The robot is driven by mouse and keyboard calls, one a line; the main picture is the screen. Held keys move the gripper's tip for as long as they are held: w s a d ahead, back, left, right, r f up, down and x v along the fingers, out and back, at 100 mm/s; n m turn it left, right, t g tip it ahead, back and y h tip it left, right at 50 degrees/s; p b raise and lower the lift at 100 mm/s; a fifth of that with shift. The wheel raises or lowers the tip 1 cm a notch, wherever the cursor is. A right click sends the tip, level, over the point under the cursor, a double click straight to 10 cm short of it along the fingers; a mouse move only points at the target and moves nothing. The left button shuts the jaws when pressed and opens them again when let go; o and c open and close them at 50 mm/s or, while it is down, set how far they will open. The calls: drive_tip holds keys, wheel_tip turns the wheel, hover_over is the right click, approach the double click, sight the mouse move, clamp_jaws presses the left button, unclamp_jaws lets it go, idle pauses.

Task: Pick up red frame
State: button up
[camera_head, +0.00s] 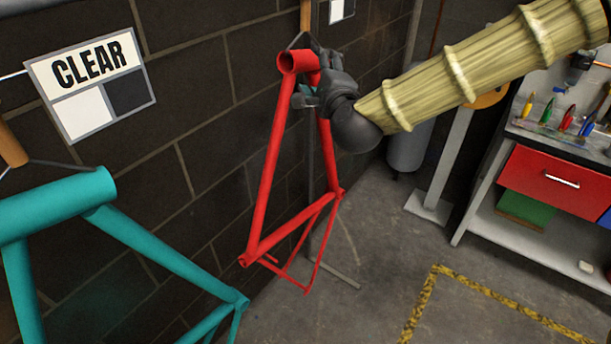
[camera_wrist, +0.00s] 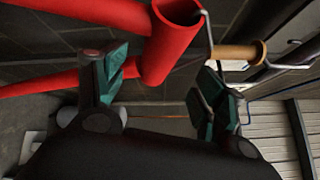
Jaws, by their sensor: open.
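The red frame (camera_head: 272,165) hangs by a hook against the dark brick wall, left of centre in the head view. Its tube end also fills the top of the wrist view (camera_wrist: 170,45). My gripper (camera_head: 312,88) is at the frame's upper end, beside the short head tube. In the wrist view its two fingers with green pads (camera_wrist: 160,88) are apart. The lower end of the head tube reaches down between or just beyond them; I cannot tell whether a pad touches it. Part of the frame's top is hidden behind my gripper in the head view.
A teal frame (camera_head: 150,245) hangs nearer at the left, under a CLEAR sign (camera_head: 92,82). A workbench with a red drawer (camera_head: 555,182) and tools stands at the right. A thin stand foot (camera_head: 340,276) lies behind the red frame. The floor right of the frame is open.

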sight(310, 65)
drive_tip(key=shift+w+a+r+p, duration=0.2)
drive_tip(key=shift+w+p, duration=0.4)
drive_tip(key=shift+w, duration=0.05)
drive_tip(key=p+x, duration=0.2)
drive_tip(key=x, duration=0.1)
drive_tip(key=shift+s+a+f, duration=0.1)
drive_tip(key=shift+a, duration=0.1)
drive_tip(key=shift+w+a+f, duration=0.1)
drive_tip(key=shift+w+f, duration=0.05)
drive_tip(key=shift+w, duration=0.45)
clamp_jaws()
drive_tip(key=shift+w+r, duration=0.1)
drive_tip(key=shift+r, duration=0.1)
